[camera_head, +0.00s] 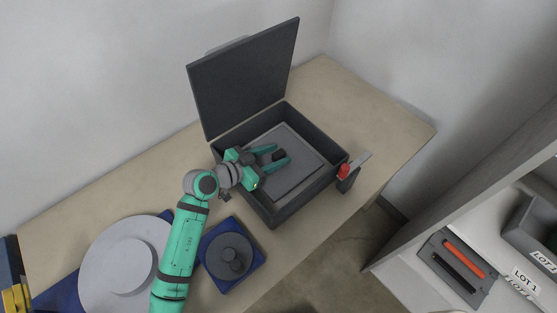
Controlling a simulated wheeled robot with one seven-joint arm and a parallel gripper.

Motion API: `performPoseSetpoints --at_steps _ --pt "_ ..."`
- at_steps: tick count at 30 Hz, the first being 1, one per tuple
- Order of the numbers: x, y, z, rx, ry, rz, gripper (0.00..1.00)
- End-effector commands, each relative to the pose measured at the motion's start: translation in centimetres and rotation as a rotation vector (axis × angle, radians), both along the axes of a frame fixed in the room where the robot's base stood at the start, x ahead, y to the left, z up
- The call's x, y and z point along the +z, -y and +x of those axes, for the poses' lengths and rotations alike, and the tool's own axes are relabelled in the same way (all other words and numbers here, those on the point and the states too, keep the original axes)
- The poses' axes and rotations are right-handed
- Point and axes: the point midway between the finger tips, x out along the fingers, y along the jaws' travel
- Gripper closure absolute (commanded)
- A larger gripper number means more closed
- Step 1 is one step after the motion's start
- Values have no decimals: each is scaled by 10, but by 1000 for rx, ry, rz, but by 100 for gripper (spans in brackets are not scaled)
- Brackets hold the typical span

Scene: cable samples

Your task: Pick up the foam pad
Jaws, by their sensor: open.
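A dark grey box (284,210) stands on the table with its lid (245,78) raised at the back. Inside it lies a flat grey square pad (308,164), which looks like the foam pad. My gripper (281,155) reaches into the box from the left, open, with its teal fingers over the pad. A small dark block shows between the fingertips; I cannot tell whether it is part of the pad or whether the fingers touch it. My gripper hides the left part of the pad.
A red-handled tool in a dark holder (346,180) stands close to the box's right corner. A blue base with a dark round piece (232,258) and a large grey disc (115,255) are at the front left. A shelf with labelled bins (530,255) is at the right. The table's far right is clear.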

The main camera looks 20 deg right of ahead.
Motion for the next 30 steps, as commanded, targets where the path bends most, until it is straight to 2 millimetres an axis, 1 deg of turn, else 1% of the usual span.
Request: performPoseSetpoints --at_steps 1,3,6,12,13,14,15,18,26,30 --pt "-2 7 1 -3 0 -1 58" --pt "-5 12 4 -2 -1 0 58" --pt "-6 15 5 0 0 0 58" --pt "-6 16 5 1 1 -1 58" --pt "-6 15 5 1 1 -1 63" --pt "-6 15 5 1 1 -1 70" --pt "-6 15 5 1 1 -1 79" --pt "-6 15 5 1 1 -1 100" --pt "-6 15 5 1 1 -1 100" --pt "-2 16 5 -1 2 0 100"
